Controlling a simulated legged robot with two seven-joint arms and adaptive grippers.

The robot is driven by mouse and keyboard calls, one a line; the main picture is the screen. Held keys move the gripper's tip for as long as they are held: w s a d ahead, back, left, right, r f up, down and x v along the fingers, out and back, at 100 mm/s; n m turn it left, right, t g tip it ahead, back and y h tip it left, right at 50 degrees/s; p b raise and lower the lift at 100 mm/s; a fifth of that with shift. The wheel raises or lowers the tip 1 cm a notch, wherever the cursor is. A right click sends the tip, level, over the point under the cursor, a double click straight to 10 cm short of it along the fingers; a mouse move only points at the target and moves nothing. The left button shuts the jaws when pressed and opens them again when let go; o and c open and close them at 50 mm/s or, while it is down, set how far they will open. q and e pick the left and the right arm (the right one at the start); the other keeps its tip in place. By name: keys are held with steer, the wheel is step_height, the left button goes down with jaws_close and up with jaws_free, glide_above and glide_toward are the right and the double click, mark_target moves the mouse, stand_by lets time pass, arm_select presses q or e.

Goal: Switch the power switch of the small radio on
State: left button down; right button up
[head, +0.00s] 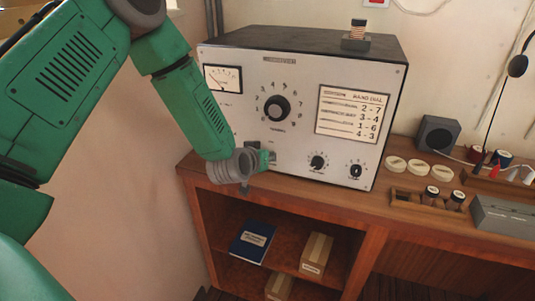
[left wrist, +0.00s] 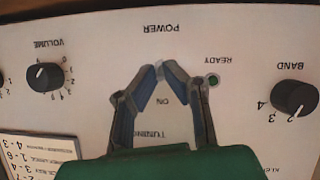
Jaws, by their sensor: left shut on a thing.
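The radio (head: 300,105) is a dark box with a pale front panel, standing on the wooden counter; its panel fills the left wrist view (left wrist: 70,100) with upside-down lettering. My left gripper (head: 268,158) is at the lower left of the panel. In the left wrist view my left gripper (left wrist: 160,72) has its fingertips brought together beside the POWER label, shut on the small power switch (left wrist: 159,70). The fingertips mostly hide the switch, so its position cannot be told. The word ON shows between the fingers. My right gripper is not in view.
The BAND knob (left wrist: 295,98) and VOLUME knob (left wrist: 44,76) flank the gripper. A coil (head: 356,36) stands on the radio. A grey box (head: 438,136), pale discs (head: 419,168) and a small wooden rack (head: 427,204) are to the right. Shelves below hold a blue book (head: 252,241) and cartons (head: 316,253).

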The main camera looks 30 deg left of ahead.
arm_select(q)
steer(key=c, duration=1.7)
jaws_free()
steer(key=shift+w+a, duration=0.1)
steer(key=v, duration=1.1)
steer(key=shift+s, duration=0.4)
steer(key=shift+a, duration=0.1)
